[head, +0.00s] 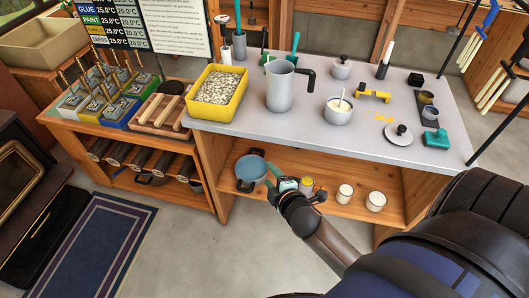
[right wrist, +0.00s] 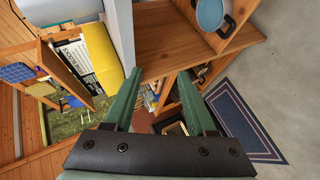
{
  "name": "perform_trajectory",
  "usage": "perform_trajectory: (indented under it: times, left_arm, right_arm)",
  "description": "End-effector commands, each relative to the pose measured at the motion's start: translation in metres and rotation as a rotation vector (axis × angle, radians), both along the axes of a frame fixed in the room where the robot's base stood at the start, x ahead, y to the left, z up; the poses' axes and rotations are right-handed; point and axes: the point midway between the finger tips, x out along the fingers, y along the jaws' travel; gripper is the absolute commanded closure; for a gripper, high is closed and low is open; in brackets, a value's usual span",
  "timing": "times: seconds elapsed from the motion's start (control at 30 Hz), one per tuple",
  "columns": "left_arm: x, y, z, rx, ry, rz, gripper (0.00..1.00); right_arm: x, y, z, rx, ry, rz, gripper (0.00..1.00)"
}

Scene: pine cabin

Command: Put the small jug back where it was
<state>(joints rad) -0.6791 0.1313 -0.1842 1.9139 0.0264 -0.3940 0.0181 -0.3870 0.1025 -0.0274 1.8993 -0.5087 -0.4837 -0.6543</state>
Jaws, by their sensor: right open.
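The jug is not clearly seen in the right wrist view. My left gripper is not in view.
A blue pot (head: 251,169) with black handles sits on the lower shelf near my right gripper; it also shows in the wrist view (right wrist: 209,14). Candle jars (head: 375,201) stand farther right. A yellow bin of pellets (head: 217,92) and a steel pot (head: 338,111) flank the jug.

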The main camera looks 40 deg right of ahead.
Motion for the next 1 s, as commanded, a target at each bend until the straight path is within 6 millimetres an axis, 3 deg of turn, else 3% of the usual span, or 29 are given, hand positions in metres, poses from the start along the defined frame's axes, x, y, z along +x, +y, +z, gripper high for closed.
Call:
perform_trajectory:
  times: [0.03,0.13,0.2,0.33,0.47,0.83,0.9,1.0]
  left_arm:
    - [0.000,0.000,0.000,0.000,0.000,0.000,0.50]
    - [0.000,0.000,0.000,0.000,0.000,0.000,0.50]
    - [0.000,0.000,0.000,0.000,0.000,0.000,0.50]
    - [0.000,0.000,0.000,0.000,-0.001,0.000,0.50]
    - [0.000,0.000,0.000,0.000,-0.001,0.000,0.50]
    - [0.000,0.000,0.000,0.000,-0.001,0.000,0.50]
    - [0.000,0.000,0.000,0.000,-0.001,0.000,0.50]
    - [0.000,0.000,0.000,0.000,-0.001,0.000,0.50]
  right_arm:
    - [-0.026,0.024,-0.024,0.206,0.034,-0.024,0.44]
    - [-0.070,0.066,-0.057,0.593,0.105,-0.120,0.44]
    - [-0.097,0.089,-0.071,0.803,0.155,-0.197,0.44]
    - [-0.128,0.114,-0.084,1.048,0.219,-0.311,0.44]
    - [-0.139,0.123,-0.088,1.131,0.242,-0.357,0.44]
    - [-0.138,0.123,-0.088,1.131,0.241,-0.358,0.44]
    - [-0.138,0.123,-0.088,1.130,0.241,-0.358,0.50]
    - [-0.138,0.122,-0.088,1.129,0.240,-0.358,0.50]
